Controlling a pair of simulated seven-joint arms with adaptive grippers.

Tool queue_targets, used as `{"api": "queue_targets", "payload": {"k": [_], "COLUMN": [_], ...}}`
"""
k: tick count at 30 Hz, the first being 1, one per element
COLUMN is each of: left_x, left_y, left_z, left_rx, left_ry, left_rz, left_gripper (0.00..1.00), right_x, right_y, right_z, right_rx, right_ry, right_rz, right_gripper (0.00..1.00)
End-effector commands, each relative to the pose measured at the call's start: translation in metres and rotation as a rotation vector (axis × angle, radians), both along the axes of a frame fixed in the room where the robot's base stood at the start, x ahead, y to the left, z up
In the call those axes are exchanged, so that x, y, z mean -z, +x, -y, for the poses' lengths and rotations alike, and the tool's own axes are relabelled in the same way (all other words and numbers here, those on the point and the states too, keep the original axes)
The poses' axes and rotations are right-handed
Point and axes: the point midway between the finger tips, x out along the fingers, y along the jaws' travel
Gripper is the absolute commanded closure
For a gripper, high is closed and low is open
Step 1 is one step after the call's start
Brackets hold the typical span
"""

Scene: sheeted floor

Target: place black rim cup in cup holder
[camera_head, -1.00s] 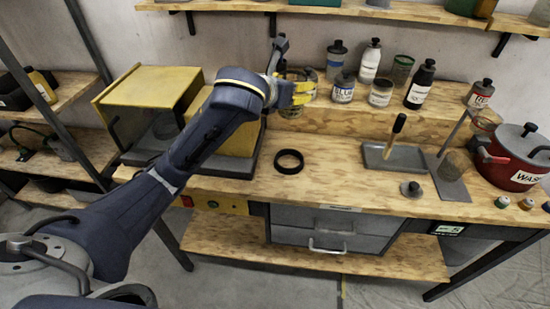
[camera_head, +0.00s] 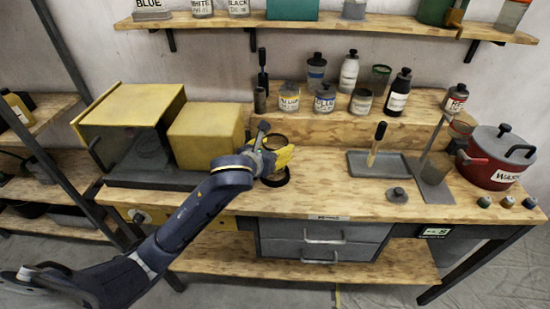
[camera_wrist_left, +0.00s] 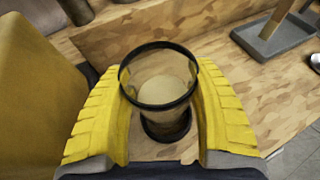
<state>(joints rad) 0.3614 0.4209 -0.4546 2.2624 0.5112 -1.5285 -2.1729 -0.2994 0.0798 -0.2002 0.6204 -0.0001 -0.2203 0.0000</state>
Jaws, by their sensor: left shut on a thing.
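A clear cup with a black rim (camera_wrist_left: 160,106) is upright between the yellow fingers of my left gripper (camera_wrist_left: 160,90) in the left wrist view. The gripper is shut on it from both sides. In the head view, my left gripper (camera_head: 276,158) holds the cup (camera_head: 274,139) over the front of the bench. A black ring (camera_head: 277,181), which looks like the cup holder, lies on the bench directly below. It shows under the cup in the wrist view (camera_wrist_left: 166,134). I cannot tell whether the cup's base touches it. My right gripper is not in view.
A yellow box (camera_head: 205,135) stands left of the gripper. Bottles and jars (camera_head: 325,98) stand on the raised shelf behind.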

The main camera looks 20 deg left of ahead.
Motion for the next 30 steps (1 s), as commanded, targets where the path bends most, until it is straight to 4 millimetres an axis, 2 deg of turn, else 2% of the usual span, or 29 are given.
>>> {"api": "queue_targets", "payload": {"k": [12,27,28,30], "left_x": [0.036,0.042,0.043,0.043], "left_y": [0.0,0.0,0.0,0.0], "left_z": [0.0,0.0,0.0,0.0], "left_rx": [-0.001,-0.001,0.0,0.0], "left_ry": [-0.002,0.001,0.001,0.0], "left_rz": [0.0,0.001,0.0,0.0], "left_gripper": [0.79,0.79,0.4,0.31], "right_x": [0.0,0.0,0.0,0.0], "right_y": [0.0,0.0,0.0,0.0], "right_z": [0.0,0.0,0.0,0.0], "right_rx": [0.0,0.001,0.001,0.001], "right_ry": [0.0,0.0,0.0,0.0], "right_rz": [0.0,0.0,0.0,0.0], "right_gripper": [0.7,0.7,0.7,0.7]}}
